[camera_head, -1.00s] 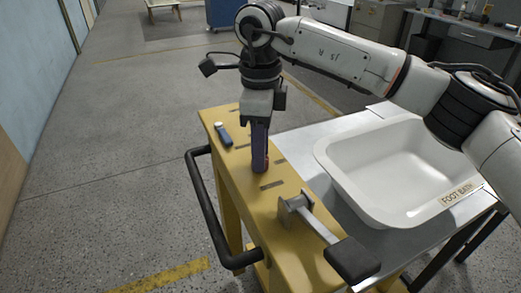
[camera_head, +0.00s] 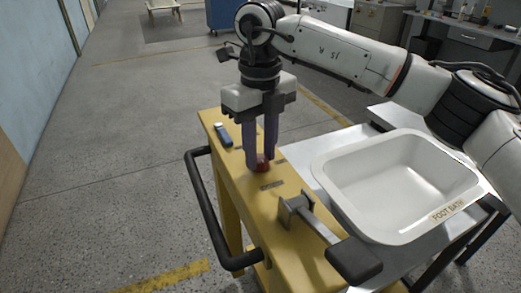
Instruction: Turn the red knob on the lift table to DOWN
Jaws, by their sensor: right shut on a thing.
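The red knob (camera_head: 263,164) sits on top of the yellow panel (camera_head: 285,225) of the lift table. My right gripper (camera_head: 260,160) points straight down over it, one finger on each side of the knob, shut on it. The fingers hide part of the knob, and I cannot read its setting. Dark label strips lie on the panel near the knob, too small to read. My left gripper is not in view.
A lever with a black grip (camera_head: 353,261) stands on the panel's near end. A black handle bar (camera_head: 207,205) runs along the left side. A white foot bath (camera_head: 395,185) stands on the metal top at right.

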